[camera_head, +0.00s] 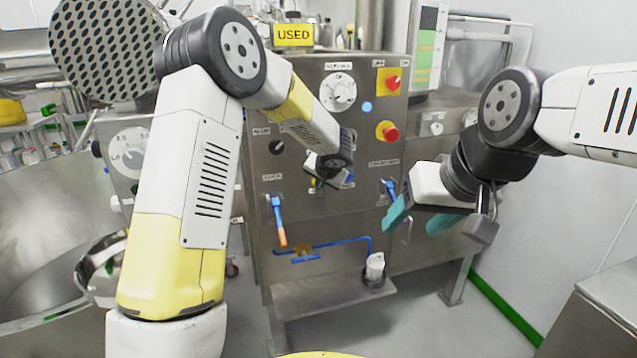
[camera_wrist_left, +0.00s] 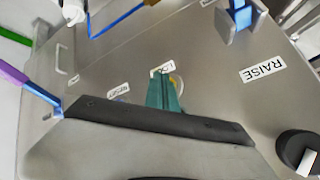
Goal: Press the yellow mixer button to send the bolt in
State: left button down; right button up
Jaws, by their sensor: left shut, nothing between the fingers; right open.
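The steel control panel (camera_head: 325,100) stands ahead, and its face fills much of the left wrist view. My left gripper (camera_wrist_left: 164,92) is shut and empty, its teal fingertips against or very close to the panel by a small white label. A yellowish round edge (camera_wrist_left: 178,84), perhaps the yellow button, shows just beside and behind the fingertips; most of it is hidden. I cannot tell whether they touch. In the head view my left wrist hides that spot. My right gripper (camera_head: 420,216) is open and empty, right of the panel's front. I cannot identify the bolt.
Two red buttons on yellow plates (camera_head: 392,82) (camera_head: 387,132) are at the panel's upper right. A blue lever with an orange end (camera_head: 279,222) hangs lower left. A steel bowl (camera_head: 100,270) is at left.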

pick_arm(q)
jog(key=shift+s+d, duration=0.15)
jog(key=shift+s, duration=0.35)
jog(key=s, duration=0.1)
jog(key=s+d, duration=0.1)
jog(key=s, duration=0.2)
jog(key=shift+s+d, duration=0.3)
jog(key=shift+s, duration=0.05)
dwell(1.9)
